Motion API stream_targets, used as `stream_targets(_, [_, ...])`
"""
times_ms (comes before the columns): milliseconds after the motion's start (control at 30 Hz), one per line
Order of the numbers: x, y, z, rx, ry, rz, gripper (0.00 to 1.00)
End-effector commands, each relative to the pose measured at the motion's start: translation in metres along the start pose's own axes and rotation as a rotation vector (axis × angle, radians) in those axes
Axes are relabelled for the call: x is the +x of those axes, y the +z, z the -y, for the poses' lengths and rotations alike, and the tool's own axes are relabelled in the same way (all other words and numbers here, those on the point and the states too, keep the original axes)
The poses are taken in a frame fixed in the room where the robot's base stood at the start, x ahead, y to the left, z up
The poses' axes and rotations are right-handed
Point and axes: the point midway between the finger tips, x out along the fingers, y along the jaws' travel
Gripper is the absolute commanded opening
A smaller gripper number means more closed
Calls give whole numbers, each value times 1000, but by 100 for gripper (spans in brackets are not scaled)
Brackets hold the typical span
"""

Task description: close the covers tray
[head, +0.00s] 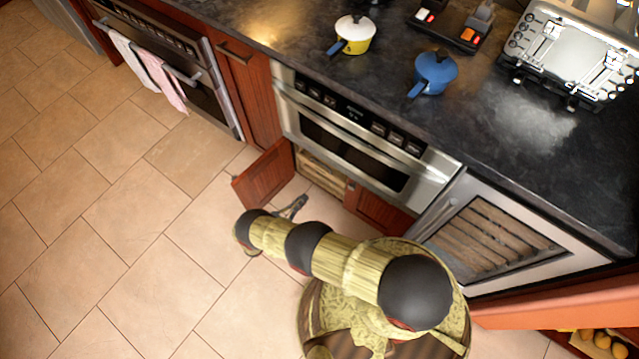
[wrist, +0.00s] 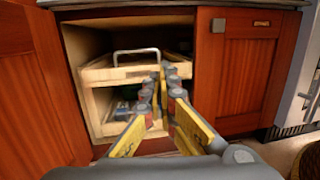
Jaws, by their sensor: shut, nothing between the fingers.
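A wooden pull-out tray (wrist: 100,75) sits high in the cabinet under the microwave drawer, with a metal bar handle (wrist: 135,51) showing above its front edge. Its front looks close to the cabinet opening; I cannot tell how far out it stands. In the head view only a sliver of pale wood (head: 322,172) shows in the opening. My gripper (wrist: 165,72) is shut and empty, with its fingertips in front of the tray's right end. Whether they touch it is unclear. In the head view my gripper (head: 296,207) is low, before the cabinet.
The left cabinet door (head: 264,174) stands open; the right door (wrist: 236,70) is closed. A lower wooden compartment (wrist: 95,112) holds dark items partly hidden by my fingers. The microwave drawer (head: 350,135) is shut above. Tiled floor (head: 150,210) to the left is clear.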

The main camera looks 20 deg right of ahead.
Motion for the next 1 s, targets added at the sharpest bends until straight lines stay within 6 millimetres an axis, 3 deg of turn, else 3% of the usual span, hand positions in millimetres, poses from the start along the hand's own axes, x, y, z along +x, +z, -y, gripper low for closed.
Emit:
stream_targets(633, [112, -3, 1, -2, -6, -5, 0])
stream_targets(800, [130, -3, 2, -4, -4, -5, 0])
stream_targets(1000, [137, -2, 1, -3, -3, -5, 0])
